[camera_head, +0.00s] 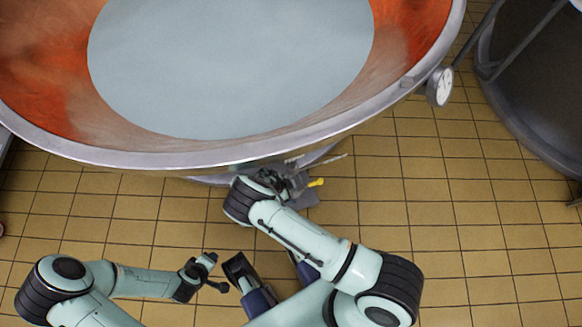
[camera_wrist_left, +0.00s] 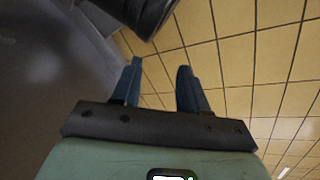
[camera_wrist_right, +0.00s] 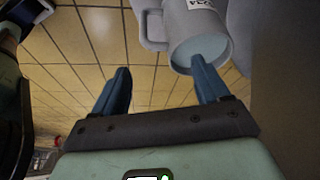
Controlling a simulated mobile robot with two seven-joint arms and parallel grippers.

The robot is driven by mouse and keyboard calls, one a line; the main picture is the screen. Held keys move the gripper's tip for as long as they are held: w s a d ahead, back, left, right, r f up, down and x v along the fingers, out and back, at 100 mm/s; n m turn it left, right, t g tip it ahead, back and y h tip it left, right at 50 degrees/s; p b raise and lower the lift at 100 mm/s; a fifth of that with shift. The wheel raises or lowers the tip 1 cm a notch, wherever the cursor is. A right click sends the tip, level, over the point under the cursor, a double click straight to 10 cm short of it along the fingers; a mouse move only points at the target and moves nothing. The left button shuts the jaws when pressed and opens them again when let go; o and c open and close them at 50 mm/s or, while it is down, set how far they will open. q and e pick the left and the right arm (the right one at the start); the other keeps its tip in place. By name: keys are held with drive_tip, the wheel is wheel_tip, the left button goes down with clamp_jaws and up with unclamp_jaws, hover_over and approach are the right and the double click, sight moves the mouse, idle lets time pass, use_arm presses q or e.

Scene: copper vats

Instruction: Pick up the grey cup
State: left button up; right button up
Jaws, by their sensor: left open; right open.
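The grey cup shows at the top of the right wrist view (camera_wrist_right: 180,28), with its handle to the left, a white label and a pale blue round end facing me. My right gripper (camera_wrist_right: 160,64) is open; its right finger overlaps the cup's round end, and its left finger is clear of the cup. I cannot tell whether the finger touches it. In the head view my right gripper is partly hidden beside my arm, under the vat's near rim, and I cannot make out the cup there. My left gripper (camera_wrist_left: 160,64) is open and empty above the floor.
A large copper vat (camera_head: 420,35) with a metal rim and pale contents fills the top of the head view. A gauge (camera_head: 440,86) sticks out from its right side. A dark vat (camera_head: 530,90) stands at the right. Tiled floor (camera_head: 470,230) is clear at the right.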

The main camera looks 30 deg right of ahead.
sight(292, 195)
drive_tip(key=x, duration=0.2)
drive_tip(key=b+x, duration=0.1)
drive_tip(key=x, duration=0.1)
drive_tip(key=shift+w+d+f, duration=0.1)
drive_tip(key=shift+w+f, duration=0.1)
drive_tip(key=shift+f, duration=0.05)
drive_tip(key=shift+r, duration=0.1)
clamp_jaws()
use_arm(q)
drive_tip(key=shift+s+a+f+g, duration=0.2)
drive_tip(key=shift+s+f+g, duration=0.2)
drive_tip(key=shift+s+f, duration=0.75)
use_arm(e)
drive_tip(key=shift+s, duration=0.15)
